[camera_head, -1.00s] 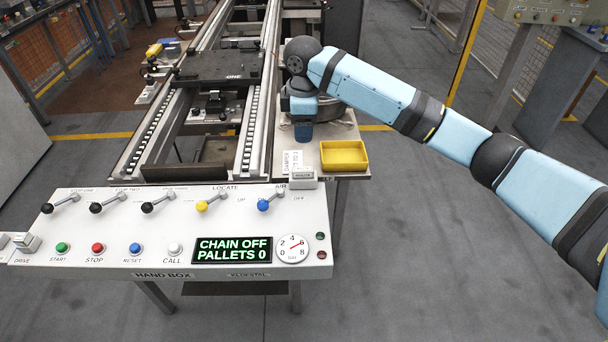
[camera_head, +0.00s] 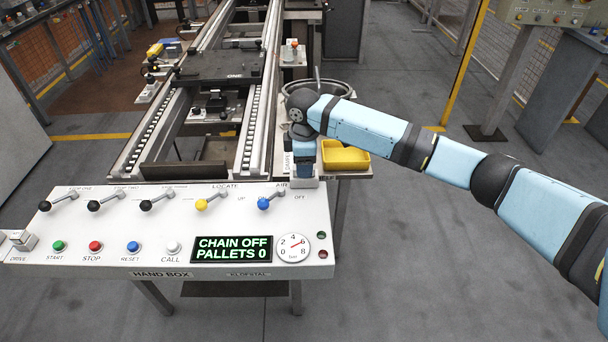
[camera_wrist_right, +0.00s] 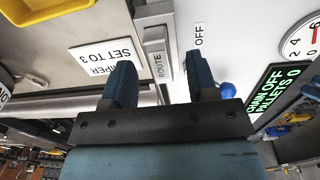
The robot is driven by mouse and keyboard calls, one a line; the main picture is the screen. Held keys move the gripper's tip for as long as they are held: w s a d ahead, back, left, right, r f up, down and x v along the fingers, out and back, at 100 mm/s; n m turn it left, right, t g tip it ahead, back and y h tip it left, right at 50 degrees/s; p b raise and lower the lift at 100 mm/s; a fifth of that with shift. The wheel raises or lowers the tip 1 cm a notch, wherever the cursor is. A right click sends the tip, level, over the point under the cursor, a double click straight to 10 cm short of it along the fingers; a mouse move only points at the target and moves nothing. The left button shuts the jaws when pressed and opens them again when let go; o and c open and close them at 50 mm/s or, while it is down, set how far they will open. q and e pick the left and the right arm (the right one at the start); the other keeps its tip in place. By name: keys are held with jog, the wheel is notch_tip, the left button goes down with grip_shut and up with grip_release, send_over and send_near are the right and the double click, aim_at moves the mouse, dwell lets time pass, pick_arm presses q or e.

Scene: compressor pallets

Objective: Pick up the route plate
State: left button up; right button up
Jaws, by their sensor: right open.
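The route plate (camera_wrist_right: 157,62) is a small grey block with the word ROUTE, seen in the right wrist view beside the edge of the white console. My right gripper (camera_wrist_right: 161,78) is open, and its two dark fingers stand on either side of the plate's line in that view. I cannot tell whether they touch it. In the head view my right gripper (camera_head: 304,172) hangs over the console's back edge and hides most of the plate. My left gripper is not in view.
A yellow tray (camera_head: 345,156) stands just right of the gripper. The white console (camera_head: 110,225) with levers, buttons and a display (camera_head: 231,249) lies in front. The conveyor (camera_head: 215,100) runs behind.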

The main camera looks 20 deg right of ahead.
jog(key=shift+f, duration=0.7)
grip_shut()
jog(key=shift+r, duration=0.1)
